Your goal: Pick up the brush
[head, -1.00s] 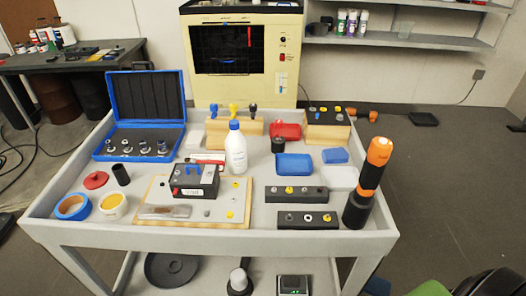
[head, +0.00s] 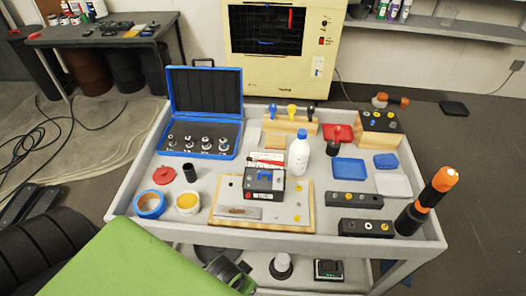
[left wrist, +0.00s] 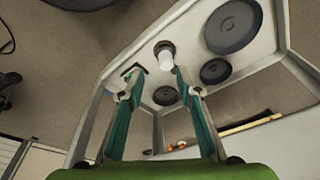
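No thing can be named as the brush with certainty. A flat grey-brown tool (head: 240,212), possibly a brush, lies at the front of the wooden board on the cart's top. A white-topped item with a dark round base (head: 281,267) stands on the lower shelf; a similar white piece (left wrist: 165,60) shows in the left wrist view, beyond my fingertips. My left gripper (left wrist: 154,82) is open, teal pads apart, with nothing between them. In the head view, my green left arm reaches to the cart's front, partly hiding the lower shelf. My right gripper is not in view.
The grey cart rim (head: 290,240) stands above the lower shelf. A blue case (head: 201,150), white bottle (head: 298,155) and orange-black flashlight (head: 428,200) crowd its top. Dark round discs (left wrist: 233,25) lie near the white piece in the left wrist view. Open floor lies to the right.

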